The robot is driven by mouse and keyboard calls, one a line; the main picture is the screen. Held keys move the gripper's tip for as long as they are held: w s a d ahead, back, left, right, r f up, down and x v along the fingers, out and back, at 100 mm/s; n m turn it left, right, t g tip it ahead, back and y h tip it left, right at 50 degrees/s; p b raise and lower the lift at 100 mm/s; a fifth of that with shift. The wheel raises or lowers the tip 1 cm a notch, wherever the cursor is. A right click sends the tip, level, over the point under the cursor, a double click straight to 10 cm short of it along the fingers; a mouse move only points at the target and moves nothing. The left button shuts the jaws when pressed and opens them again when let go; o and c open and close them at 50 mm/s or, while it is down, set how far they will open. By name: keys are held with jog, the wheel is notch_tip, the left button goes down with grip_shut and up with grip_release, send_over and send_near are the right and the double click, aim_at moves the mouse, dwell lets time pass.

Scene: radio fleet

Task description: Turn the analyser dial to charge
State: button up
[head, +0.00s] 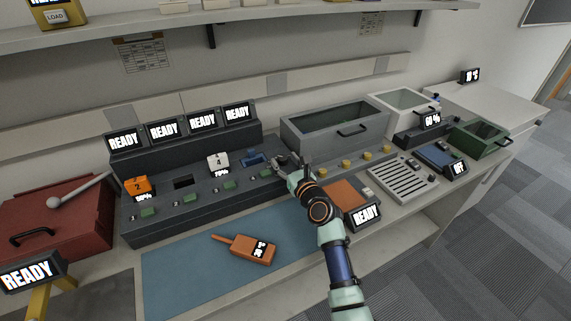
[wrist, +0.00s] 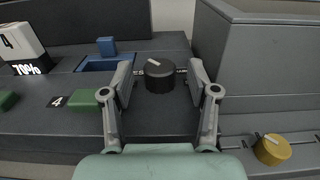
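A black round dial (wrist: 159,77) with a white pointer mark stands on the dark console (head: 190,206), near its right end. In the wrist view the pointer slants to the upper left. My gripper (head: 291,162) is open, with one finger on each side of the dial. A gap shows between the dial and each finger. Small lettering beside the dial is partly hidden by the fingers and cannot be read. In the head view my gripper hides most of the dial.
A grey bin (head: 350,136) stands close right of the dial. Yellow knobs (wrist: 272,149) line the bench front beside it. A blue block (wrist: 106,46) sits in a slot at left, near a white battery marked 4 (head: 218,161). An orange radio (head: 251,249) lies on the blue mat (head: 180,268).

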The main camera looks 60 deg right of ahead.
grip_shut()
jog(key=p, duration=0.3)
jog(key=shift+w+a+r+m+g+h, duration=0.1)
jog(key=shift+r+m+g+h, duration=0.2)
jog(key=shift+r+h, duration=0.1)
jog(key=m+g+h+p, duration=0.1)
jog(key=p, duration=0.4)
jog(key=shift+w+a+r, duration=0.1)
jog(key=shift+r, duration=0.1)
jog(key=m+g+h+p, duration=0.1)
jog(key=g+p, duration=0.1)
jog(key=p, duration=0.1)
jog(key=shift+w+a+f+m+h, duration=0.1)
jog(key=shift+m+h, duration=0.2)
jog(key=shift+h, duration=0.1)
jog(key=shift+f+m+g+h+p, duration=0.4)
jog(key=shift+m+g+h+p, duration=0.25)
jog(key=shift+g, duration=0.25)
jog(key=shift+f, duration=0.1)
